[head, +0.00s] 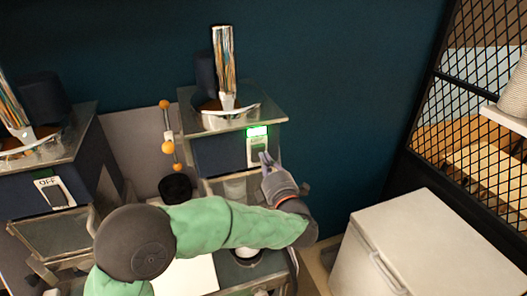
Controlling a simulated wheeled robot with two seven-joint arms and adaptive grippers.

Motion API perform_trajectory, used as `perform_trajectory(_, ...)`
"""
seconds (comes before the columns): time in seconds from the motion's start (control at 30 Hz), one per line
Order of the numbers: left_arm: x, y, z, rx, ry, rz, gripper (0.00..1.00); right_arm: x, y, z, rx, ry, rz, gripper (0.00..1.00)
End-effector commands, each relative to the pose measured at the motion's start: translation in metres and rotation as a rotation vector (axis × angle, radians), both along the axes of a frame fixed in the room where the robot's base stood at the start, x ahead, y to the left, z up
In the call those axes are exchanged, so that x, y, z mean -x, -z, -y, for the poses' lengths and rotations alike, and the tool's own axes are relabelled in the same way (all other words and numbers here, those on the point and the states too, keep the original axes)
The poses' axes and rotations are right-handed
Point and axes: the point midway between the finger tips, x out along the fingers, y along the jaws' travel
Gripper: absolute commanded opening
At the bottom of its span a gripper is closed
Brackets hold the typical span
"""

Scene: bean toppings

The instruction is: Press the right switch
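The right switch (258,152) is a white plate with a dark rocker on the front of the right dark-blue machine. A bright green lit label (257,131) glows at its top. My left gripper (267,160) is grey, at the end of my green-sleeved arm, with its fingertips at the lower edge of the switch in the picture. Whether they touch it, and how far apart the fingers are, I cannot tell. The left switch (55,192) on the left machine has an unlit label reading OFF. My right gripper is out of view.
Both machines carry a metal top with a dispenser; the right dispenser tube (224,60) stands tall. A dark cup (175,187) and an orange-balled stand (168,147) are between them. A white chest (425,245) stands right, beside a black mesh (475,110).

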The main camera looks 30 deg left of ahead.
Motion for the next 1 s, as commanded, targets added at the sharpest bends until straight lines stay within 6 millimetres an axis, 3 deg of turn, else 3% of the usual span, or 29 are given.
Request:
perform_trajectory(0.2, -0.012, -0.003, -0.014, 0.0, -0.001, -0.001, 0.0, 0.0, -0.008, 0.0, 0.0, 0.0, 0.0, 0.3)
perform_trajectory(1.0, -0.017, -0.005, -0.021, 0.053, -0.002, -0.047, 0.0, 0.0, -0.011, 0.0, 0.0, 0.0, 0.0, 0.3)
